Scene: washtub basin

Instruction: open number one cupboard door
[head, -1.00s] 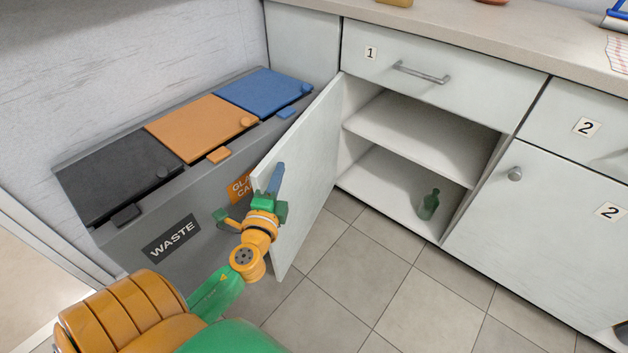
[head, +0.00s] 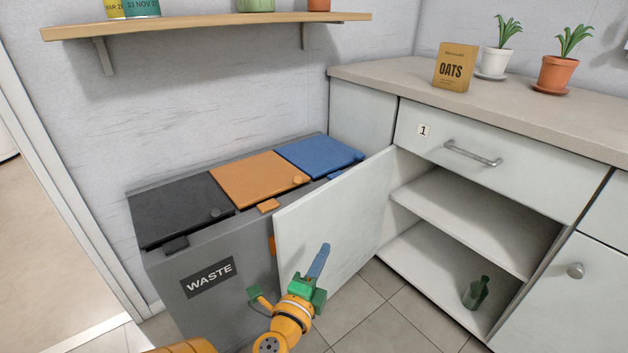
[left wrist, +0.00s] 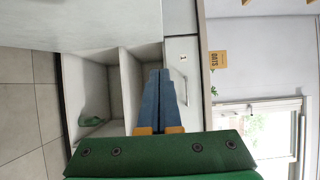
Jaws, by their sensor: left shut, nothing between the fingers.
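The number one cupboard door (head: 335,215) is a pale panel that stands wide open, swung out to the left in front of the waste bins. Its cupboard interior shows a middle shelf (head: 470,215) and a green bottle (head: 476,292) on the floor of it. My left gripper (head: 322,255) is shut and empty, in front of the door's face in the head view; I cannot tell whether it touches. In the left wrist view its blue fingers (left wrist: 161,100) point toward the cupboard, with the bottle (left wrist: 92,122) at the left. My right gripper is not in view.
The waste bin unit (head: 190,265) with black, orange and blue lids stands behind the door. The drawer marked 1 (head: 485,160) is closed above the opening. An oats box (head: 455,67) and plants stand on the counter (head: 375,72). Tiled floor lies below.

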